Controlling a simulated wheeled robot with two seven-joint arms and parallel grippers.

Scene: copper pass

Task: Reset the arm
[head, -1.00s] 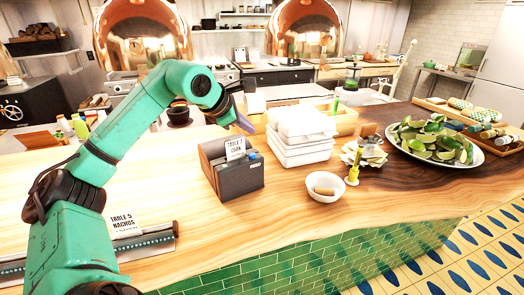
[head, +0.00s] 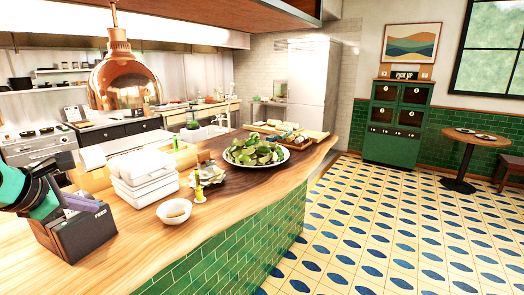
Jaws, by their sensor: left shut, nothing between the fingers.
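My left arm comes in at the left edge, green with black joints. Its gripper (head: 72,203) is low over the dark ticket box (head: 80,235) on the wooden counter (head: 180,240). The jaws are shut with nothing held. The gripper overlaps the top of the box in the picture, and I cannot tell whether they touch. Most of the arm is outside the picture. My right gripper is not in view.
A copper lamp (head: 125,80) hangs above. The tiled floor (head: 400,230) on the right is open.

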